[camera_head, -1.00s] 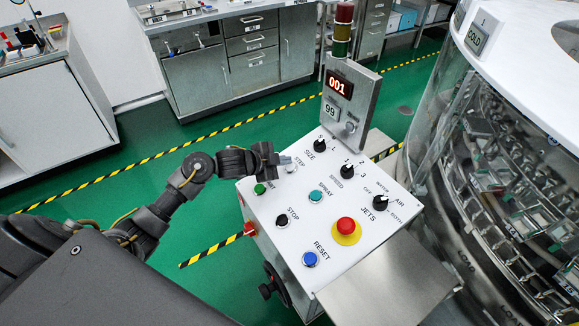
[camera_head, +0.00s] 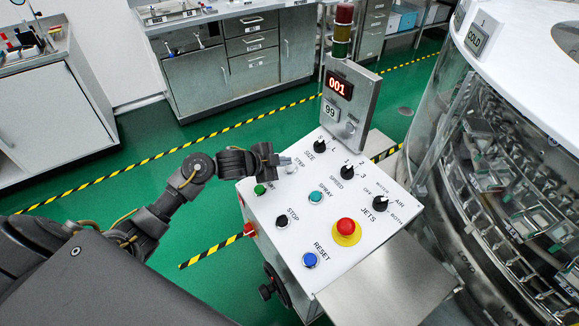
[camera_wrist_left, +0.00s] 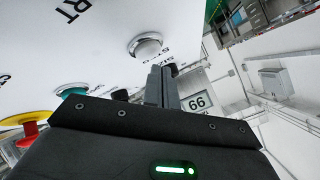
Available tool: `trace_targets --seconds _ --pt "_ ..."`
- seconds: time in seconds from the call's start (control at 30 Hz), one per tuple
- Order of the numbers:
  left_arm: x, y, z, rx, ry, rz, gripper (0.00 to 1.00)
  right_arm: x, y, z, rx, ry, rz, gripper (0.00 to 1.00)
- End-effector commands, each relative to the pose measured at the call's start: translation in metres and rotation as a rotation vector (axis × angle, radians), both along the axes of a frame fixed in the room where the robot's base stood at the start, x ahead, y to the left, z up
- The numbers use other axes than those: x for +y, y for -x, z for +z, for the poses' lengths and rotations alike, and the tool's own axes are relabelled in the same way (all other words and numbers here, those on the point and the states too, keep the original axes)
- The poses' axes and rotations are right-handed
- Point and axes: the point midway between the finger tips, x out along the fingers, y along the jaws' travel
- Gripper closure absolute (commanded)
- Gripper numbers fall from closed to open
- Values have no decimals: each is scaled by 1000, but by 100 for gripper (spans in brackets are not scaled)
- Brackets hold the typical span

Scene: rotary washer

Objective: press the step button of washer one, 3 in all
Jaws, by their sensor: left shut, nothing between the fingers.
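The control panel (camera_head: 265,215) of the washer has a white step button (camera_head: 291,168) near its upper left, beside the STEP label. My left gripper (camera_head: 273,158) is shut and empty, close to the step button on its left. In the left wrist view, the step button (camera_wrist_left: 147,46) stands in a silver ring, and my shut fingers (camera_wrist_left: 161,86) show just below and right of it. A gap shows between them there; contact is not visible. The red display (camera_head: 340,85) reads 001. My right gripper is not in view.
Near the step button are a green button (camera_head: 260,189), a teal SPRAY button (camera_head: 315,196) and the black SIZE knob (camera_head: 319,146). A red emergency button (camera_head: 346,226) and blue RESET button (camera_head: 309,259) sit lower. The glass-sided washer (camera_head: 480,190) stands at the right.

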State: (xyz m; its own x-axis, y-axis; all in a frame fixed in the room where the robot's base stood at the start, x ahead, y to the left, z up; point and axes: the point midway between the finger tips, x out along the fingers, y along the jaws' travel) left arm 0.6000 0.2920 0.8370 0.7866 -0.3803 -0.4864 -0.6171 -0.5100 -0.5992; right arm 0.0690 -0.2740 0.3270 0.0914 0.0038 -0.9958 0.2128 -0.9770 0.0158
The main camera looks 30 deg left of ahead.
Motion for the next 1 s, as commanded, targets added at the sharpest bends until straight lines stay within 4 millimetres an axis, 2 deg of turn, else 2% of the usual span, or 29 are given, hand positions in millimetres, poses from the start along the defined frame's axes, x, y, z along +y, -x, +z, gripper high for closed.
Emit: trace_targets --seconds 0.57,1.0 --pt "0 0 0 0 0 0 100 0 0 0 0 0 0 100" --pt "-2 -1 -8 0 0 -2 100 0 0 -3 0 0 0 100"
